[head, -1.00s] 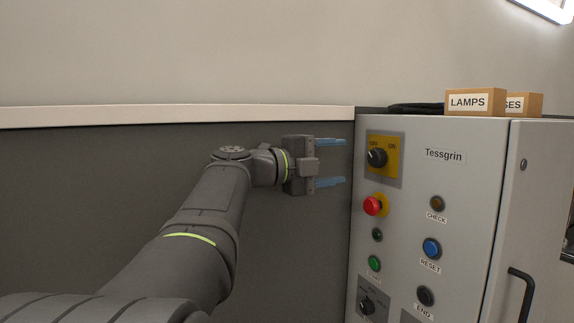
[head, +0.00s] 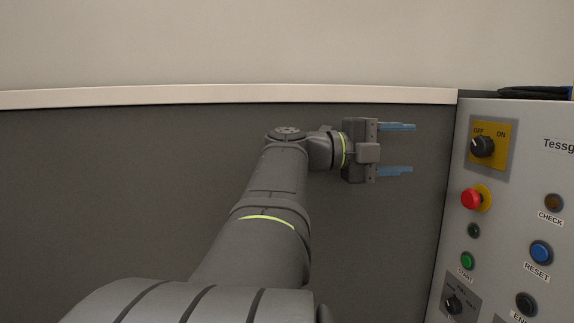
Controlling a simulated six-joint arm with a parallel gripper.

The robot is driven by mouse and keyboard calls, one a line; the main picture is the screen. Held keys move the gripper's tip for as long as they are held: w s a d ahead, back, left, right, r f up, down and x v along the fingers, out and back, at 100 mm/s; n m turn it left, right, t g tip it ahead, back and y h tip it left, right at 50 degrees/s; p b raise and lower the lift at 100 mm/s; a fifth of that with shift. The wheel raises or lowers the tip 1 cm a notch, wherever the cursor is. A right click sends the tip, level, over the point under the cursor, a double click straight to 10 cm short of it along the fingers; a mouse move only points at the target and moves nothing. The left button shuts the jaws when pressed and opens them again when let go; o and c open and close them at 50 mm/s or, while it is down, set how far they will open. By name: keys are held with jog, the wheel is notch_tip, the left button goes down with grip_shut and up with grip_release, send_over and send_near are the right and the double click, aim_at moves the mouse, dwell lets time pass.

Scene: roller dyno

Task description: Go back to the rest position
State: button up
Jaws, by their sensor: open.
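My gripper (head: 396,149) is open and empty, with its two blue fingers pointing right. It hangs in front of the dark grey wall panel, to the left of the grey control cabinet (head: 502,221). In the picture a clear gap lies between the fingertips and the cabinet's left edge. My arm reaches up to it from the bottom of the view.
The cabinet front carries a yellow-plated rotary switch (head: 482,146), a red mushroom button (head: 471,198), a green START button (head: 467,261), a blue RESET button (head: 541,252) and a lower selector (head: 453,304). A black item (head: 535,92) lies on top. The left side is free.

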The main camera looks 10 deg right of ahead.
aim_at(477, 147)
jog(key=d, duration=1.7)
jog(key=shift+d, duration=0.15)
jog(key=a, duration=1.7)
jog(key=d, duration=1.7)
jog(key=shift+d, duration=0.1)
jog(key=m, duration=1.1)
jog(key=shift+m, duration=2.1)
